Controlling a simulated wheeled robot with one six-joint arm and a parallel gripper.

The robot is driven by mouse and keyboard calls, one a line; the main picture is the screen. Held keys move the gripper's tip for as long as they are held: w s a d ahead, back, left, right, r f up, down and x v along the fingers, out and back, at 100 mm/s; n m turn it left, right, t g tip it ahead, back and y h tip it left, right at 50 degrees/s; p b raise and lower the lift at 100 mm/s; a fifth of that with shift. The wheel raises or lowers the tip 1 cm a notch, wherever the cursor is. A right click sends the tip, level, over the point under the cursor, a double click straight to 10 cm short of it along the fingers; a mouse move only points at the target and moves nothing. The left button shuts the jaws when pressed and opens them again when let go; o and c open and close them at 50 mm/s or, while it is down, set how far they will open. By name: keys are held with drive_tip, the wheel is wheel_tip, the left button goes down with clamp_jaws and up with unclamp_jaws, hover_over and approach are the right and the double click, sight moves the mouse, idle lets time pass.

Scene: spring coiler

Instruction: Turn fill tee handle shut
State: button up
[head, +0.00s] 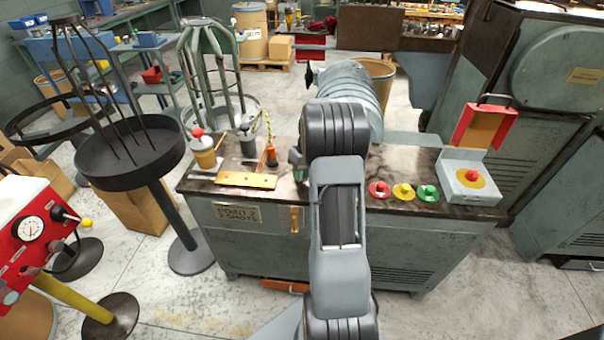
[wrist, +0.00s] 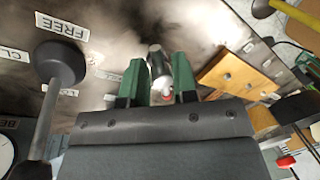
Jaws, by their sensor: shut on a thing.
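My gripper (wrist: 158,85) has its two green fingers closed on a short shiny metal piece, which I take to be the fill tee handle (wrist: 156,58). A small red and pale spot shows at its near end in the wrist view. The handle's exact angle is hard to tell, and the tee body is not clear. In the head view, a green part of my gripper (head: 298,162) shows over the bench top, left of my arm. My arm hides the handle there.
A black-knobbed lever (wrist: 60,64) stands near a FREE label in the wrist view. Red, yellow and green buttons (head: 403,191) and a stop-button box (head: 468,187) are at right.

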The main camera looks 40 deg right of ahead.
drive_tip(key=shift+n, duration=0.4)
drive_tip(key=o, duration=0.8)
drive_tip(key=shift+o, duration=0.2)
wheel_tip(320, 180, up, 14)
drive_tip(key=d, duration=0.2)
drive_tip(key=shift+d+f+p, duration=0.2)
drive_tip(key=shift+d+p, duration=0.15)
drive_tip(key=shift+d, duration=0.05)
